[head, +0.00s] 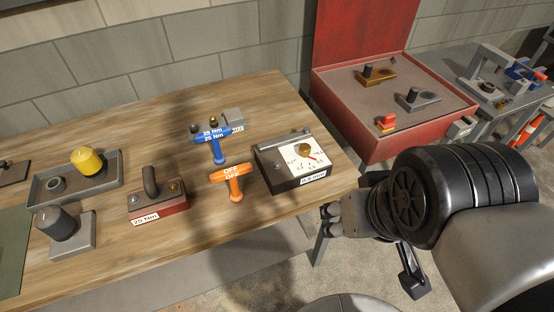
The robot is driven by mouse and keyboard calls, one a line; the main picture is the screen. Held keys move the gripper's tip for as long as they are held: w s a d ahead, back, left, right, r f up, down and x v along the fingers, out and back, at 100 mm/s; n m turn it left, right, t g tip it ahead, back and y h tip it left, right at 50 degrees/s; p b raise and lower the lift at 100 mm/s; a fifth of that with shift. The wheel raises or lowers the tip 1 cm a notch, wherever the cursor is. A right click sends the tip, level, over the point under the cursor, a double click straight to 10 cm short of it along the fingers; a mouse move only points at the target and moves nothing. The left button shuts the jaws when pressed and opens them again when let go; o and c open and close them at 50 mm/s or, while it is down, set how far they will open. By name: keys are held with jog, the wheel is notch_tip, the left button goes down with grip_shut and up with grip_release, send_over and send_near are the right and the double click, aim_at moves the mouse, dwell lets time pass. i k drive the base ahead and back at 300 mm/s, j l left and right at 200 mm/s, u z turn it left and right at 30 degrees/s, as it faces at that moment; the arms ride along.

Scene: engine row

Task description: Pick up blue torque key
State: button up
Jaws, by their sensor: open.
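The blue torque key (217,151) is a blue T-handled key with a white "25 Nm" label, on the wooden workbench (150,110) in the head view. It stands behind and slightly left of an orange T-handled key (235,183) marked "OFF". The two are close together. My gripper (328,221) is at the bench's right front edge, to the right of and nearer than the blue key, well apart from it. It is open, with nothing seen between its fingers. My dark wrist hides part of it.
A black gauge box (290,167) with a white dial face lies between the keys and my gripper. A red block marked "25 Nm" (158,203) is at left. A small grey block (233,117) is behind the blue key. A red open case (340,95) stands at right.

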aim_at(219, 159)
jog(key=i+j, duration=0.65)
jog(key=i+j+u, duration=0.05)
jog(key=i, duration=0.05)
